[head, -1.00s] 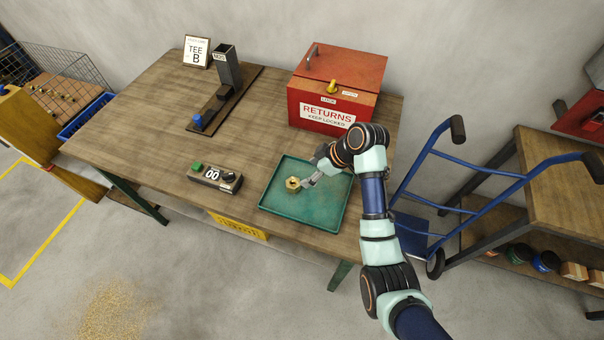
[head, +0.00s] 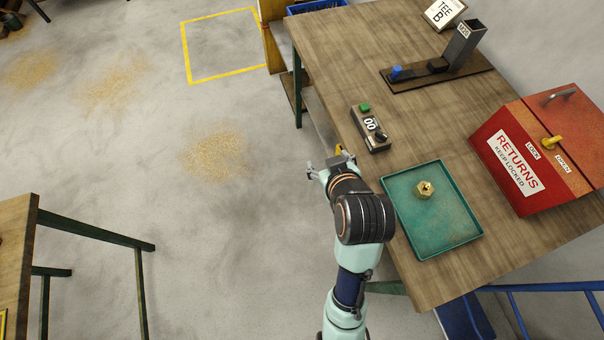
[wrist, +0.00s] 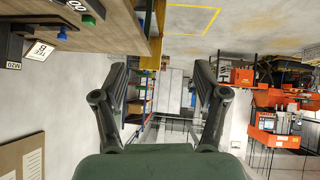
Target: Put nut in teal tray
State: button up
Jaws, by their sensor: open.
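The brass nut (head: 425,190) lies inside the teal tray (head: 437,243), near its upper middle in the head view. The tray sits on the wooden table near its front edge. My gripper (head: 328,166) is away from the tray, to its left, out beyond the table's front edge above the floor. Its fingers are spread and empty. The wrist view also shows my gripper (wrist: 160,95) open, with nothing between the fingers. Neither the nut nor the tray shows in the wrist view.
A counter box (head: 371,130) with a green button stands left of the tray. The red RETURNS box (head: 550,150) stands to the right. A fixture (head: 440,68) with a blue knob is at the back. Open floor (head: 220,230) lies left of the table.

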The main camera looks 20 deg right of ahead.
jog(key=s+a+r+t, duration=0.1)
jog(key=s+a+r, duration=0.1)
jog(key=a, duration=0.5)
jog(key=s+a+r+t+y, duration=0.1)
jog(key=s+a+r+t, duration=0.1)
jog(key=a+r, duration=0.3)
jog(key=a, duration=0.3)
jog(key=shift+r, duration=0.15)
jog(key=shift+w+a, duration=0.1)
jog(key=shift+c, duration=0.3)
